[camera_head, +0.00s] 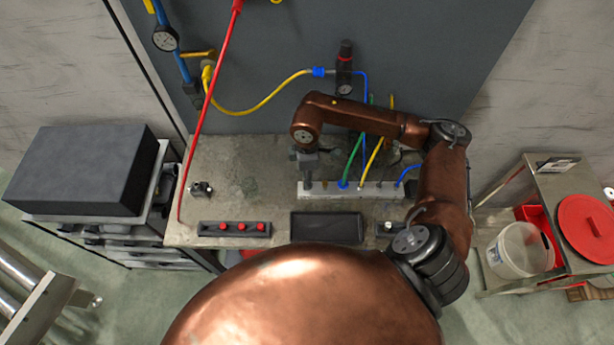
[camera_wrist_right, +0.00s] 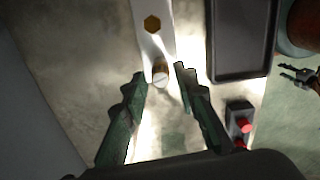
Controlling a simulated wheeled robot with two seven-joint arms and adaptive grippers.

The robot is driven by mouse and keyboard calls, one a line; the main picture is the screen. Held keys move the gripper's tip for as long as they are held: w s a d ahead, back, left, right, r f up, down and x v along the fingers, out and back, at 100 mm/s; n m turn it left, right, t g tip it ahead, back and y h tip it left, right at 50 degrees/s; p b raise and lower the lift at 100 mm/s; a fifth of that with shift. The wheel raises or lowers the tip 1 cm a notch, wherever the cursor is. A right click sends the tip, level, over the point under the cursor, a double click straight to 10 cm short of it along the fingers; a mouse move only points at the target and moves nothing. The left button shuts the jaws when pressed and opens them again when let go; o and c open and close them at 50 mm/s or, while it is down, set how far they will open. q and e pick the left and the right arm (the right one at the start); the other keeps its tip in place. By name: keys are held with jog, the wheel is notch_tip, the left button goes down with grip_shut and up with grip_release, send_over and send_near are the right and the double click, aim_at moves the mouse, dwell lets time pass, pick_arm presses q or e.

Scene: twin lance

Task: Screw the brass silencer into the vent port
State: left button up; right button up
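My right gripper (camera_wrist_right: 161,72) is open over the bench, pointing down at the left end of the pale manifold bar (camera_head: 355,190); it also shows in the head view (camera_head: 305,158). In the wrist view a small round, pale-topped fitting (camera_wrist_right: 160,77) stands at the bar's end between the fingertips, apparently with a gap on each side. A brass hex piece (camera_wrist_right: 152,24) sits farther along the bar. I cannot tell which of these is the silencer or the vent port. My left gripper is not identifiable.
Blue, green and yellow hoses rise from the bar's right half. A black tray (camera_head: 327,228) and a strip with red buttons (camera_head: 235,228) lie in front. A small fitting (camera_head: 201,189) lies on the bench (camera_head: 228,165) at left, with clear surface around it.

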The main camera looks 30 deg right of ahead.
jog(key=n+b, duration=0.1)
jog(key=n, duration=0.1)
jog(key=shift+f+n, duration=0.2)
jog(key=shift+n, duration=0.2)
jog(key=n+b, duration=0.2)
jog(key=n, duration=0.2)
jog(key=shift+w, duration=0.1)
jog(key=n+b, duration=0.2)
jog(key=n, duration=0.4)
jog(key=shift+a, duration=0.1)
jog(key=n+b, duration=0.2)
jog(key=n, duration=0.4)
jog(key=shift+b, duration=0.4)
jog(key=n+b, duration=0.1)
jog(key=n, duration=0.3)
jog(key=shift+b, duration=0.4)
jog(key=shift+a+r+n, duration=0.1)
jog(key=shift+n, duration=0.7)
jog(key=shift+r, duration=0.1)
jog(key=shift+c, duration=0.3)
grip_shut()
